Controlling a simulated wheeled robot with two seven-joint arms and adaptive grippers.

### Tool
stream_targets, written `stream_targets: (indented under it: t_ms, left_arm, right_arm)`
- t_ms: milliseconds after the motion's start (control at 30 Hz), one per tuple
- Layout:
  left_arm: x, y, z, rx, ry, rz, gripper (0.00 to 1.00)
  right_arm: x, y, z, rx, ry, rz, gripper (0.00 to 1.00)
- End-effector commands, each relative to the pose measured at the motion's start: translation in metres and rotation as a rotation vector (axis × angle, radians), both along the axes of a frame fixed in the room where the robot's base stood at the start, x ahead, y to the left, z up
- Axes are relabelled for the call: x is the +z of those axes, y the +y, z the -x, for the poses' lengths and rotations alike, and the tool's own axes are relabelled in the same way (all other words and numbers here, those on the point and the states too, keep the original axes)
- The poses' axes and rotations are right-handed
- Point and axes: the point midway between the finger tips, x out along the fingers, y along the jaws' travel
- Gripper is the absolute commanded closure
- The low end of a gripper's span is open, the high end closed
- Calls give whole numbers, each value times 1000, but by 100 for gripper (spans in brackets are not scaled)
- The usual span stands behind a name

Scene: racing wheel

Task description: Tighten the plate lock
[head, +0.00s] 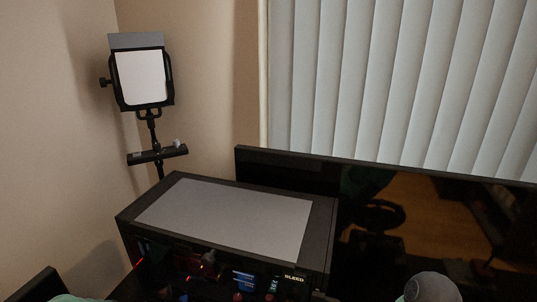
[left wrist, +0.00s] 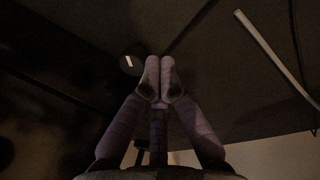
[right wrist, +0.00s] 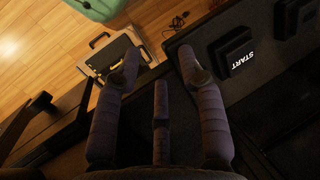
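In the left wrist view a small dark round knob (left wrist: 130,65) with a white mark sits on a dark surface; it may be the plate lock, but I cannot tell for sure. My left gripper (left wrist: 159,66) has its fingertips together, with nothing visible between them. The tips appear just right of the knob; I cannot tell whether they touch it. My right gripper (right wrist: 158,58) is open and empty, its fingers well apart. It is beside a dark panel (right wrist: 262,105) with a START button (right wrist: 240,58). Neither gripper can be made out in the head view.
The head view shows a black computer case (head: 325,235), a dark monitor (head: 440,225), a panel light (head: 142,77) and window blinds (head: 390,75). The right wrist view shows wooden floor (right wrist: 40,50), an open case (right wrist: 108,58) and a green object (right wrist: 98,8) below.

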Motion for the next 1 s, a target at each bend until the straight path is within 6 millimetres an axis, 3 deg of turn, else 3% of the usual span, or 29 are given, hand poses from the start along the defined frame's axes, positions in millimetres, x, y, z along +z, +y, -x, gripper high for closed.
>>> stream_targets:
  t_ms: [767,1000]
  left_arm:
    - [0,7,2,1,-3,-1,100]
    - [15,7,2,0,-2,-1,100]
  right_arm:
    - [-5,0,0,0,-1,0,60]
    - [3,0,0,0,1,0,60]
